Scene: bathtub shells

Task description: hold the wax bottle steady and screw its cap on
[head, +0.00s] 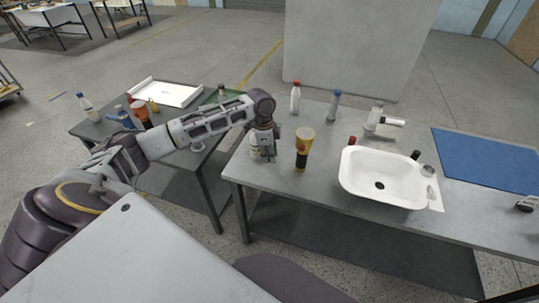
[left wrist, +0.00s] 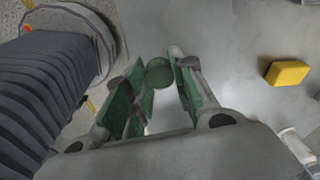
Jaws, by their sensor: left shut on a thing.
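My left gripper (head: 264,142) reaches down over the near left part of the sink bench. A pale bottle (head: 256,152), which looks like the wax bottle, stands upright there, partly hidden by the gripper. In the left wrist view, my left gripper (left wrist: 160,80) is shut on a round dark green cap (left wrist: 159,72) between its green-padded fingertips. I cannot tell whether the cap touches the bottle's neck. My right gripper is not in view.
A blue mat (head: 490,160) lies at right.

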